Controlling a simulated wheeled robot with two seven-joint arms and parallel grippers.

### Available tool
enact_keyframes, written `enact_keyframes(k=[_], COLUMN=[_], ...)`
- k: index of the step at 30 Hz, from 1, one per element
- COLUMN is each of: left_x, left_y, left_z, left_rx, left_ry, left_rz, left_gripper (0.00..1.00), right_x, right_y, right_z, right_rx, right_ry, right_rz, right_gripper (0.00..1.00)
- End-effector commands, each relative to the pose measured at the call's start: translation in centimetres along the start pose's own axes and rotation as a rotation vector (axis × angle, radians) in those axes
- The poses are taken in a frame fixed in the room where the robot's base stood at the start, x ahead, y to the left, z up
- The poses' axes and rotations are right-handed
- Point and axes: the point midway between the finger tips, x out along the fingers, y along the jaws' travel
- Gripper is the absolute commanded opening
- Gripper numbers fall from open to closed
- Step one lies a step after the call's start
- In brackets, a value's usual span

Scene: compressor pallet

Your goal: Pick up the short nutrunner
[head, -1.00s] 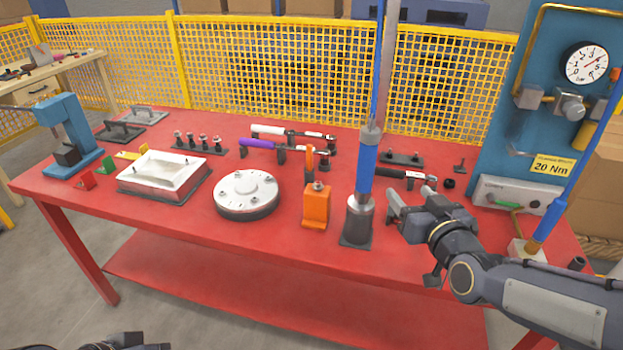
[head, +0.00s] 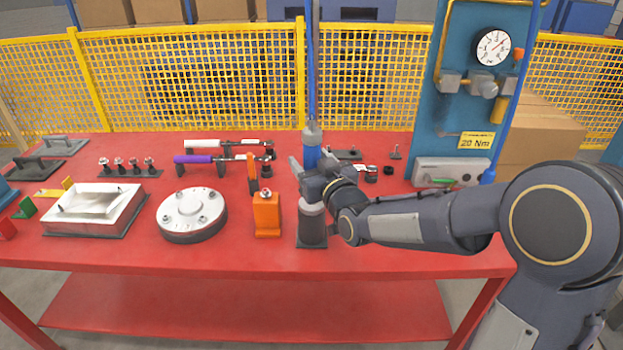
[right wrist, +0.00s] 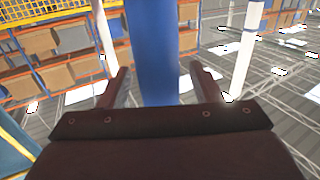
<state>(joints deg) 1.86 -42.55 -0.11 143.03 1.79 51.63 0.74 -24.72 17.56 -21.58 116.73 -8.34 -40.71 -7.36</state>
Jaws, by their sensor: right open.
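An upright blue tool (head: 312,154), which looks like the nutrunner, stands in a grey cylindrical holder (head: 312,228) at the middle of the red table. A hose runs up from its grey collar. My right gripper (head: 311,167) is open at the tool's blue body, above the holder. In the right wrist view a blue cylinder (right wrist: 151,50) stands between the two spread fingers (right wrist: 155,88), with gaps visible on both sides. The gripper and wrist hide part of the tool's lower body. My left gripper is not in view.
An orange holder (head: 266,217) stands close left of the grey one. Further left are a round silver flange (head: 191,212) and a silver rectangular housing (head: 93,207). Wrenches with white (head: 203,147) and purple (head: 192,159) handles lie behind. A gauge panel (head: 465,60) rises at right.

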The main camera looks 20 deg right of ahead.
Motion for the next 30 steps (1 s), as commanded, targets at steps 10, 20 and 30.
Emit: enact_keyframes(k=[10,20,30], left_x=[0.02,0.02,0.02], left_y=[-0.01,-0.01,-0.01], left_z=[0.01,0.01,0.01], left_rx=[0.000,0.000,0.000], left_ry=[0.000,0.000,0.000], left_rz=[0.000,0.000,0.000], left_gripper=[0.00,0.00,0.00], right_x=[-0.02,-0.03,-0.04], right_y=[0.02,0.02,0.01], right_z=[0.03,0.02,0.03], right_rx=[0.000,0.000,0.000], right_ry=[0.000,0.000,-0.001], right_rz=[0.000,0.000,0.000], right_gripper=[0.36,0.00,0.00])
